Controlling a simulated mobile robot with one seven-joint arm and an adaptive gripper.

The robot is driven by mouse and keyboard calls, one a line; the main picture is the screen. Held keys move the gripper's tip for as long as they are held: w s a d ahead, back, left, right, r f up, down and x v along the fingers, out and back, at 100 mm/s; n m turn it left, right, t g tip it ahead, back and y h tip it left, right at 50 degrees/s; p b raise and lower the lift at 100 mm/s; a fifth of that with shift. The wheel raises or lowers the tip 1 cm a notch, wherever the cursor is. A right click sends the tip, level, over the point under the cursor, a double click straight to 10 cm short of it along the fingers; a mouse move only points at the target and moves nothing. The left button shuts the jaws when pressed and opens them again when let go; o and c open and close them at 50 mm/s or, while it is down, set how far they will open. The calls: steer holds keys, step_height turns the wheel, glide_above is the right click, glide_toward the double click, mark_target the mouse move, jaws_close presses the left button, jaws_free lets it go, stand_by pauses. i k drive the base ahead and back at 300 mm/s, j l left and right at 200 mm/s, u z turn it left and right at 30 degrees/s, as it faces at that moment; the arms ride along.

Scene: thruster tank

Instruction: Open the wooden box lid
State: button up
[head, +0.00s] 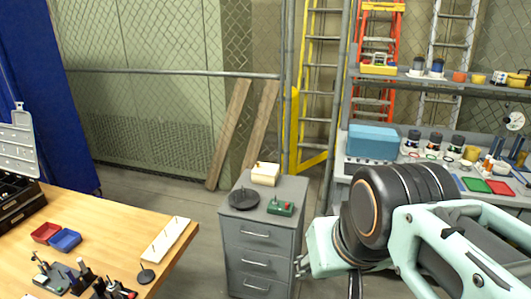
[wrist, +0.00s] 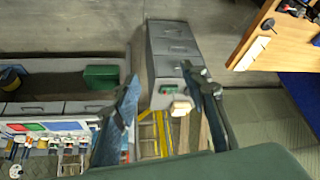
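A small pale wooden box (head: 265,174) sits at the back of the top of a grey drawer cabinet (head: 262,238). Its lid looks closed, though the box is small in view. The wrist view also shows the box (wrist: 181,106) between my fingers in the picture, well beyond them. My gripper (head: 302,266) is in front of the cabinet's right side in the head view, apart from the box. The wrist view shows the two fingers of my gripper (wrist: 160,76) spread apart with nothing held. My arm covers the lower right of the head view.
On the cabinet top, a dark round disc (head: 244,199) and a green device (head: 281,207) stand near the box. A wooden workbench (head: 105,218) is at left. A shelf with a blue case (head: 372,140) is at right. Planks (head: 229,133) lean behind.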

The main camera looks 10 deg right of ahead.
mark_target(262, 168)
steer(key=i, duration=0.95)
